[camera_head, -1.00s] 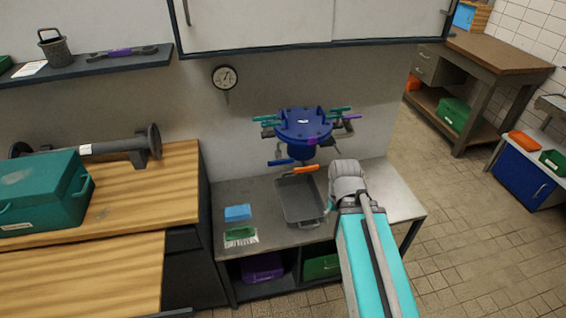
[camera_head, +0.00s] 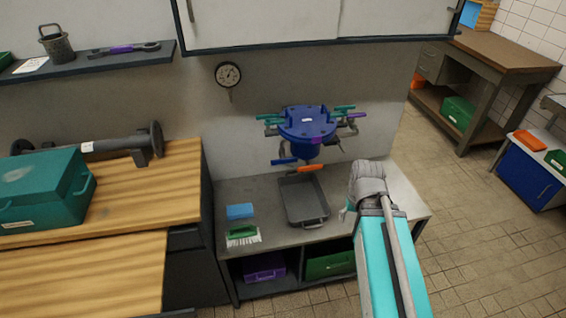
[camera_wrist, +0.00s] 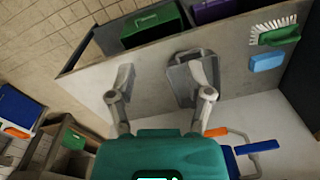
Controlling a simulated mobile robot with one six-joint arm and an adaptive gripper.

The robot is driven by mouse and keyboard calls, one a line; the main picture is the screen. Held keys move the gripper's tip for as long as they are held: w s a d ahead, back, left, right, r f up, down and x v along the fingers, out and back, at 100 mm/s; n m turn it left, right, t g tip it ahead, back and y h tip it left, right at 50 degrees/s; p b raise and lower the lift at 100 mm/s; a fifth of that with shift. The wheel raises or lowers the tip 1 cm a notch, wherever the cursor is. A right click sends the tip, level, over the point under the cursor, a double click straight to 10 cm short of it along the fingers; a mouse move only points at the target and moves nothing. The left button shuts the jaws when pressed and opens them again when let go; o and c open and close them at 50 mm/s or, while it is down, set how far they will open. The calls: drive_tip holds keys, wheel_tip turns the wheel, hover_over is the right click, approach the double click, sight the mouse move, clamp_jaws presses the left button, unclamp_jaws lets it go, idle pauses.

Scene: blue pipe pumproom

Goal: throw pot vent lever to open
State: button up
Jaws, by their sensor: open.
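The blue pot (camera_head: 307,125) is mounted at the wall above the bench. Teal levers (camera_head: 268,115) and a purple lever (camera_head: 352,115) stick out at its sides. A blue lever (camera_head: 284,161) and an orange lever (camera_head: 310,168) sit under it; I cannot tell which lever is the vent. In the wrist view, the blue lever (camera_wrist: 257,147) and orange lever (camera_wrist: 215,131) show at lower right, beside my gripper. My gripper (camera_wrist: 160,78) is open, its fingers apart and empty, away from the levers. In the head view my arm hides most of it.
A grey tray (camera_head: 303,201), a blue sponge (camera_head: 239,211) and a green brush (camera_head: 241,234) lie on the bench. A gauge (camera_head: 228,74) hangs on the wall. A cabinet (camera_head: 262,22) overhangs the pot. The bench's right end is clear beside my arm.

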drive_tip(key=w+a+f+t+y+b, duration=0.1)
drive_tip(key=w+a+f+y+b, duration=0.2)
drive_tip(key=w+a+f+b, duration=0.1)
drive_tip(key=m+t+y+b, duration=0.5)
drive_tip(key=t+y+b, duration=0.2)
drive_tip(key=y+b, duration=0.65)
approach(286, 162)
drive_tip(key=s+d+h+b, duration=0.1)
drive_tip(key=s+d+h, duration=0.1)
drive_tip(key=s, duration=0.1)
drive_tip(key=shift+w+d+r+m+t+y+b, duration=0.3)
drive_tip(key=shift+w+m+t+y+b, duration=0.1)
drive_tip(key=shift+w+y, duration=0.1)
drive_tip(key=shift+a, duration=0.1)
drive_tip(key=x, duration=1.3)
drive_tip(key=shift+w+a+f, duration=0.1)
drive_tip(key=shift+w+a, duration=0.1)
drive_tip(key=shift+a, duration=0.1)
drive_tip(key=shift+c, duration=0.3)
clamp_jaws()
